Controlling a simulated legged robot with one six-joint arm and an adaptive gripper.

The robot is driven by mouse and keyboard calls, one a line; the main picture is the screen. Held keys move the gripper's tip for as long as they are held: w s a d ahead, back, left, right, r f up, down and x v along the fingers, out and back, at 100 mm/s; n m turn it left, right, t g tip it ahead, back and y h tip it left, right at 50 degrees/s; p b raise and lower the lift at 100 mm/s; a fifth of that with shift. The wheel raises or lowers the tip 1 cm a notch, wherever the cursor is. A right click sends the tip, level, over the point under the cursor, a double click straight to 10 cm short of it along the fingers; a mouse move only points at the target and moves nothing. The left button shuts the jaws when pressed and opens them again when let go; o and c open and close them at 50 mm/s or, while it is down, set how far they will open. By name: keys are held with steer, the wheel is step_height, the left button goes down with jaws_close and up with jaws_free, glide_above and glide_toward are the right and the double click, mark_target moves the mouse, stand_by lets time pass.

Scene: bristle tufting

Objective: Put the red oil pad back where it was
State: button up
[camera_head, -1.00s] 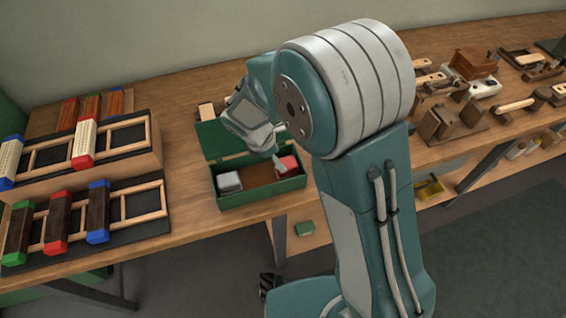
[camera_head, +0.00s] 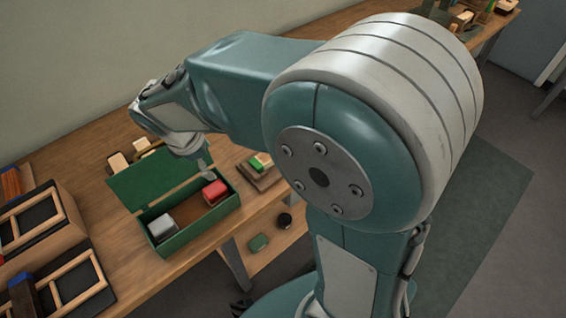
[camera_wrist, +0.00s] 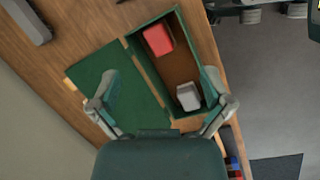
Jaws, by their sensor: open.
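The red oil pad (camera_head: 215,192) lies inside the right end of an open green box (camera_head: 183,240) on the bench. It also shows in the wrist view (camera_wrist: 157,40), at the box's upper end. A pale grey block (camera_head: 162,228) sits in the box's other end, also seen in the wrist view (camera_wrist: 188,96). Bare brown floor lies between the two. My gripper (camera_wrist: 158,88) is open and empty, its fingers spread wide above the box and lid. In the head view its tip (camera_head: 206,170) is just above the box, close to the red pad.
The box's green lid (camera_head: 165,175) is folded open towards the wall. Wooden racks (camera_head: 45,235) stand on the bench at left. A small wooden stack with a green top (camera_head: 260,163) is right of the box. A lower shelf (camera_head: 270,240) holds small items.

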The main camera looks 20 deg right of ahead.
steer(key=s+d+r+m+t+y, duration=0.1)
steer(key=s+d+r+m+t, duration=0.1)
steer(key=s+d+r+m, duration=0.2)
steer(key=s+d+r+m+t+y, duration=0.1)
steer(key=s+d+r+m, duration=0.4)
steer(key=s+m, duration=0.6)
steer(key=d+m+t, duration=0.1)
steer(key=d, duration=0.1)
steer(key=shift+s+d+r+y, duration=0.15)
steer(key=shift+d+r+y, duration=0.15)
steer(key=shift+y, duration=0.1)
